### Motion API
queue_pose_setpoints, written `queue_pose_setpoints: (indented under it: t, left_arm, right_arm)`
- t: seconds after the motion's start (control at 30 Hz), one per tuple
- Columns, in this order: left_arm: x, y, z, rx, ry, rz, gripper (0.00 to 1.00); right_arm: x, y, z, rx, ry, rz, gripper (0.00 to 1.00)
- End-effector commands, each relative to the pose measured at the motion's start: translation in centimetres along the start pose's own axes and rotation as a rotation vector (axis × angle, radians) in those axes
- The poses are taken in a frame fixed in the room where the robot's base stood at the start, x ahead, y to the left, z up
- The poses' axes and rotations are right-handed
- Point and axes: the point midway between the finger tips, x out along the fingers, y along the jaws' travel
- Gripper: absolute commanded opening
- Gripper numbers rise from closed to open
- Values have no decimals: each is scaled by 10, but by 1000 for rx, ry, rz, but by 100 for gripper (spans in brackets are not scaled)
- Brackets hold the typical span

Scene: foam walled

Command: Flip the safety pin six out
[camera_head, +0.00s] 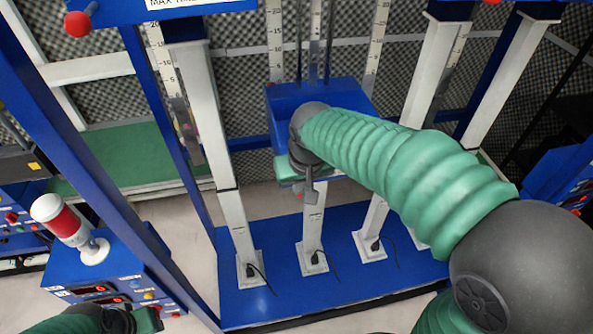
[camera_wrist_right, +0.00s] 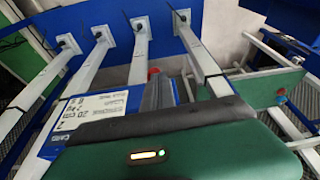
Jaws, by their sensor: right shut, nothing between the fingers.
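Red round knobs that may be safety pins show in the head view: one red knob (camera_head: 78,24) on a blue bracket at the upper left, and another red knob (camera_head: 490,1) cut off at the top edge. I cannot tell which is number six. My right gripper (camera_head: 309,190) hangs shut in front of a blue block (camera_head: 350,95) on the middle rails. In the right wrist view its grey fingers (camera_wrist_right: 158,92) are together and empty, with a small red tip (camera_wrist_right: 153,71) just beyond them. My left gripper (camera_head: 146,319) shows partly at the bottom left; its fingers are unclear.
A blue base plate (camera_head: 235,290) carries several white posts (camera_head: 310,240). A blue control box (camera_head: 110,275) with a red-and-white lamp (camera_head: 62,219) stands at the left. A white label (camera_wrist_right: 97,112) is upside down beside the right fingers. Blue uprights flank the frame.

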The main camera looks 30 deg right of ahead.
Motion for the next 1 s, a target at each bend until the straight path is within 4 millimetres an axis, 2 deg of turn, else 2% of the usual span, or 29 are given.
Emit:
queue_pose_setpoints:
  t: [0.03, 0.1, 0.17, 0.23, 0.5, 0.67, 1.0]
  left_arm:
    - [-6, 0, -2, 0, 0, 0, 36]
    - [-9, 0, -2, 0, 0, 0, 36]
    - [-10, 0, -2, 0, 0, 0, 36]
    - [-10, 0, -2, 0, 0, 0, 36]
    - [-9, 0, -2, 0, 0, 0, 36]
    - [-11, 0, -2, 0, 0, 0, 36]
    - [-20, 0, -5, 0, 0, 0, 36]
  right_arm:
    - [-22, 0, -17, 18, 15, 5, 0]
    - [-43, 2, -31, 44, 24, 13, 0]
    - [-54, 4, -38, 58, 28, 18, 0]
    - [-59, 5, -40, 68, 29, 21, 0]
    - [-58, 5, -41, 69, 28, 22, 0]
    - [-46, 5, -41, 68, 26, 22, 0]
    - [20, 7, -41, 69, 23, 24, 0]
